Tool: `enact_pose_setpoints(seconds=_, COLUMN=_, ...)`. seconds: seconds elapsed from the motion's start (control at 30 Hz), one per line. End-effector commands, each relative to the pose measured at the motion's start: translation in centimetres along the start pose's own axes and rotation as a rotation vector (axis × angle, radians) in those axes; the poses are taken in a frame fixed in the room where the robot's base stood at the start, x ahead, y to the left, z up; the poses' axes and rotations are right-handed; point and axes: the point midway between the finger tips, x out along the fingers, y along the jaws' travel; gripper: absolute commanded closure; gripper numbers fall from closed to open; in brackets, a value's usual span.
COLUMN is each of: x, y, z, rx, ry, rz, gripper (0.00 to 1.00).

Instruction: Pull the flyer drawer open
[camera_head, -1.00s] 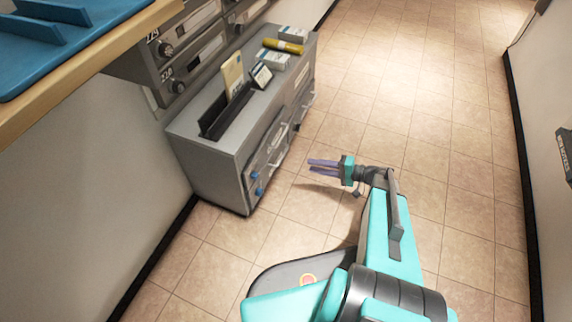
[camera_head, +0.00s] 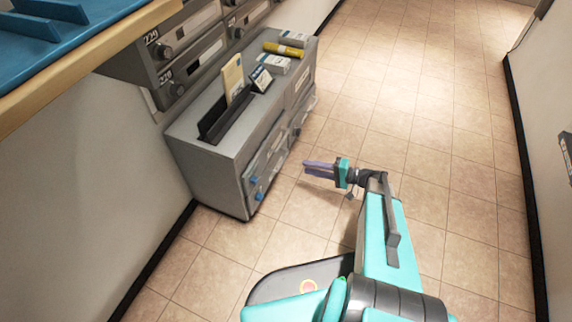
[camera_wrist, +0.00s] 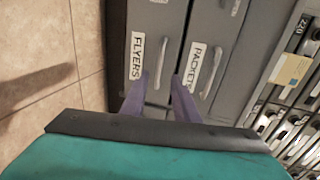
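The flyer drawer (camera_wrist: 143,22), labelled FLYERS, is a grey front in the wrist view, and it looks shut. Its pale bar handle (camera_wrist: 160,66) shows ahead of my gripper, between the fingertips in the picture. The drawer labelled PACKETS (camera_wrist: 197,22) is beside it. My gripper (camera_wrist: 161,78) is open and empty, with two purple fingers apart. In the head view my gripper (camera_head: 306,168) is over the floor to the right of the grey cabinet (camera_head: 208,165), with a gap to its drawer fronts. Its fingers point at the cabinet.
A black holder (camera_head: 225,118) with a cream envelope (camera_head: 232,76), small boxes and a yellow roll (camera_head: 284,49) stand on the cabinet. Wall mailboxes (camera_head: 185,55) and a wooden counter (camera_head: 85,70) are at upper left. The tiled floor (camera_head: 430,130) to the right is clear.

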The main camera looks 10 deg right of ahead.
Motion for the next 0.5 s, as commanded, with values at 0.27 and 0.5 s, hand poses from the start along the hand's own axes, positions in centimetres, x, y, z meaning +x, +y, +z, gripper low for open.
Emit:
enact_pose_setpoints(seconds=0.27, x=3.6, y=0.2, z=0.0, rx=-0.002, ry=-0.003, rz=0.0, gripper=0.72)
enact_pose_setpoints(seconds=0.5, x=6.6, y=0.2, z=0.0, rx=-0.001, ry=-0.002, rz=0.0, gripper=0.72)
